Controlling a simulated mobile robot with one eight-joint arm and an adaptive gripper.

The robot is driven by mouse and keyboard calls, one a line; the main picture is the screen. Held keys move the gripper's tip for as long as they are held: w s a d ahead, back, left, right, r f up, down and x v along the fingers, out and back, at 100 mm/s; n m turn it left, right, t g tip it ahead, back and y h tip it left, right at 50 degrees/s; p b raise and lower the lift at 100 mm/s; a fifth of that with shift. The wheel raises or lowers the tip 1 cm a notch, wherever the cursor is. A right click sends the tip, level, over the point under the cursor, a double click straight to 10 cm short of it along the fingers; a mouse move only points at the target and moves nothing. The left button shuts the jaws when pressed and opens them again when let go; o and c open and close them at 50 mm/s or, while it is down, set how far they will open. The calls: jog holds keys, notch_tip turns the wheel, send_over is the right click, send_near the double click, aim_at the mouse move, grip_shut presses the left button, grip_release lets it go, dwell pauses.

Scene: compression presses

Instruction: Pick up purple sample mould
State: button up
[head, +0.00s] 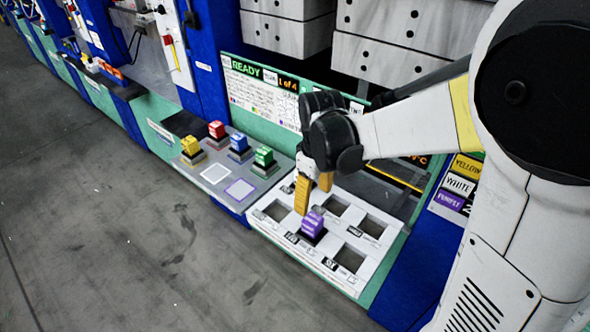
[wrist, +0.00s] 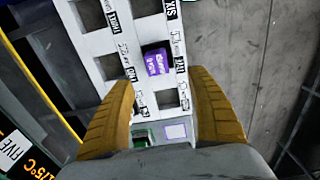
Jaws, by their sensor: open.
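The purple sample mould (head: 312,222) sits in a socket of the white tray (head: 268,231) in the head view. In the wrist view the mould (wrist: 157,59) shows its top with small white print, ahead of and between the finger lines. My gripper (head: 315,198) is above the tray, with its yellow fingers pointing down close to the mould on its upper side. In the wrist view my gripper (wrist: 165,97) is open, its two fingers wide apart with nothing between them. I cannot tell from these views how high the fingertips are above the mould.
The tray's other visible sockets look empty. Yellow (head: 190,145), red (head: 216,130), blue (head: 238,142) and green (head: 264,156) moulds stand on a neighbouring panel to the left. A display reading READY (head: 246,69) stands behind. Grey floor (head: 120,230) lies open at lower left.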

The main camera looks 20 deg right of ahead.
aim_at(313, 219)
jog(key=f+b, duration=0.1)
jog(key=f, duration=0.1)
jog(key=f+b, duration=0.1)
jog(key=f, duration=0.2)
jog(key=shift+w+f, duration=0.2)
jog(key=shift+f, duration=0.15)
jog(key=f+b, duration=0.1)
jog(key=f, duration=0.3)
jog(key=f+b, duration=0.1)
jog(key=shift+w+d+f+b, duration=0.15)
jog(key=shift+d+f+b, duration=0.15)
jog(key=shift+f, duration=0.1)
jog(key=shift+r, duration=0.1)
jog(key=shift+c, duration=0.2)
grip_shut()
